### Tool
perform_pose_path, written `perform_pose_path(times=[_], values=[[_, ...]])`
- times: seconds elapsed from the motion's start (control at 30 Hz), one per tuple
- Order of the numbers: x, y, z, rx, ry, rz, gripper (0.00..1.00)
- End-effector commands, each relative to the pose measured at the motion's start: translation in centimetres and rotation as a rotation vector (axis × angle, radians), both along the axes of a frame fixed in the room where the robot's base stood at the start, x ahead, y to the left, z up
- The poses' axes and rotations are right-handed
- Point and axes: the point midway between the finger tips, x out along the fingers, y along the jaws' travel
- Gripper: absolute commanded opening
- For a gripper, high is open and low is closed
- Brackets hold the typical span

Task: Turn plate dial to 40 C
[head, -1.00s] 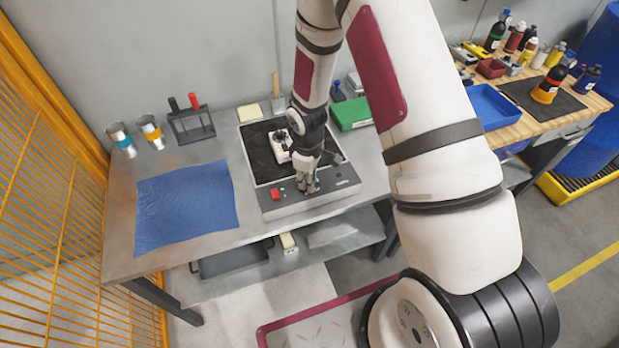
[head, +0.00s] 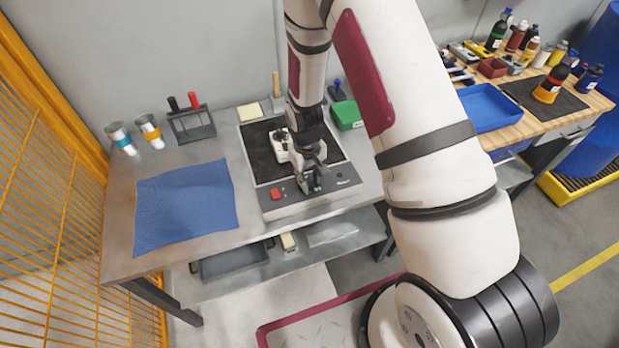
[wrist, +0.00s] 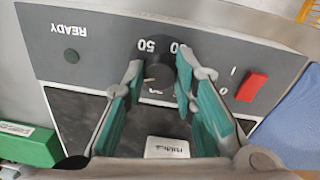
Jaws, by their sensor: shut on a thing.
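The hot plate (head: 340,154) stands on the grey bench, its dark top behind a grey front panel (wrist: 100,60). In the wrist view the panel appears upside down. The black dial (wrist: 160,70) sits between a "50" mark and another mark ending in 0, partly covered by a finger. A small pale pointer line shows at the dial's lower left; its exact reading is unclear. My gripper (wrist: 162,78) has its two green-padded fingers closed on either side of the dial. In the head view my gripper (head: 312,186) is at the panel and hides the dial.
A red switch (wrist: 252,86) is close beside one finger, and a dark READY lamp (wrist: 71,56) is on the other side. A blue cloth (head: 185,208) is left of the plate; a green box (head: 346,114) is behind right.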

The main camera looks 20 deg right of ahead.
Motion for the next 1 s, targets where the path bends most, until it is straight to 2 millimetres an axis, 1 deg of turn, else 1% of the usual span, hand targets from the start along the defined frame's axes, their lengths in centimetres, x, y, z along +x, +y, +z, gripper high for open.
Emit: perform_pose_path(times=[0.47,0.5,0.53,0.57,0.87,1.0], values=[[0.0,0.0,0.0,0.000,0.000,-0.011,0.00],[0.0,0.0,0.0,0.000,0.000,-0.011,0.34],[0.0,0.0,0.0,0.000,0.000,-0.011,0.41],[0.0,0.0,0.0,0.000,0.000,-0.011,0.46],[0.0,0.0,0.1,0.000,-0.001,-0.011,0.46],[0.1,0.1,1.0,0.000,-0.003,-0.011,0.46]])
